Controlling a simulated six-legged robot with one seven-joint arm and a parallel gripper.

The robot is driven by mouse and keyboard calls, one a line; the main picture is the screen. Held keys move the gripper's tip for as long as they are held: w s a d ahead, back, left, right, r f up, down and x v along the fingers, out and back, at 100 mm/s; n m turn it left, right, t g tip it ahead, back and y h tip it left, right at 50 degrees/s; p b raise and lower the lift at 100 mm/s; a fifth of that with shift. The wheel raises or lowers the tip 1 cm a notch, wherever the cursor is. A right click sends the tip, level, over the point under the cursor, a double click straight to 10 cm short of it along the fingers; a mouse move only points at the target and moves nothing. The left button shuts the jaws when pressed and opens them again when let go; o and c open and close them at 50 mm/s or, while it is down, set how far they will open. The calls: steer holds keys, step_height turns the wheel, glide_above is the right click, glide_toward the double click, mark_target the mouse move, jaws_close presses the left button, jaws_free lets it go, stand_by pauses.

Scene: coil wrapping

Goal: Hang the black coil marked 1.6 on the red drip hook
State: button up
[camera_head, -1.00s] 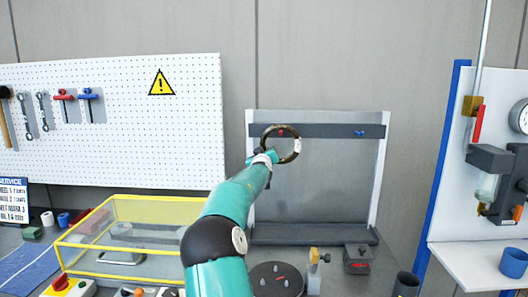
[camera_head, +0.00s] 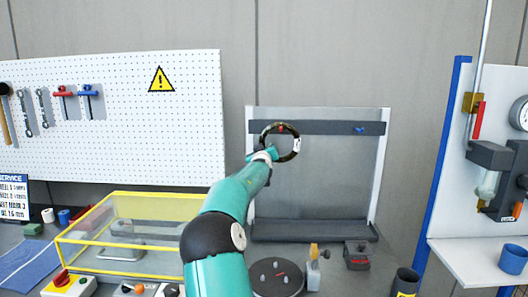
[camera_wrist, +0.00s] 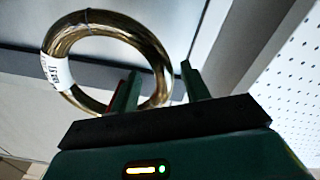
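The coil (camera_head: 296,152), a dark ring with a white tag, is at the left of the rack's dark crossbar. The red hook (camera_head: 281,130) shows inside the ring near its top; I cannot tell whether the coil bears on it. In the wrist view the coil (camera_wrist: 69,38) looks dark bronze, its tag print unreadable. My gripper (camera_head: 264,155) is at the coil's lower left. In the wrist view my gripper (camera_wrist: 160,88) has its fingers well apart, with the coil's edge between them and a gap beside the right finger. A bit of red shows beside the left finger.
A blue hook (camera_head: 359,129) is free on the right of the crossbar (camera_head: 325,128). Below are a dark turntable (camera_head: 277,280), a small dark block (camera_head: 357,255) and a dark cup (camera_head: 405,282). A yellow-framed clear case (camera_head: 125,235) stands left of my arm.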

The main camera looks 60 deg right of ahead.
steer(key=shift+a+f, duration=0.1)
steer(key=v, duration=1.3)
steer(key=shift+s+a, duration=0.15)
steer(key=shift+a, duration=0.15)
steer(key=shift+a, duration=0.1)
steer(key=w+a+f+n+y, duration=0.1)
steer(key=w+a+f+y, duration=0.2)
steer(key=a, duration=0.8)
steer(key=w+a+f+t+y, duration=0.15)
steer(key=a+y, duration=0.25)
steer(key=a, duration=0.7)
steer(key=w+a+f+n+y, duration=0.1)
steer(key=w+a+f+y, duration=0.2)
steer(key=a, duration=0.8)
steer(key=s+a+f+n+g+y, duration=0.2)
steer(key=s+a, duration=0.7)
steer(key=a, duration=0.5)
steer(key=s+a+f+n+g+y, duration=0.2)
steer(key=s+a+f+n+y, duration=0.2)
steer(key=s+a, duration=0.5)
steer(key=a, duration=0.6)
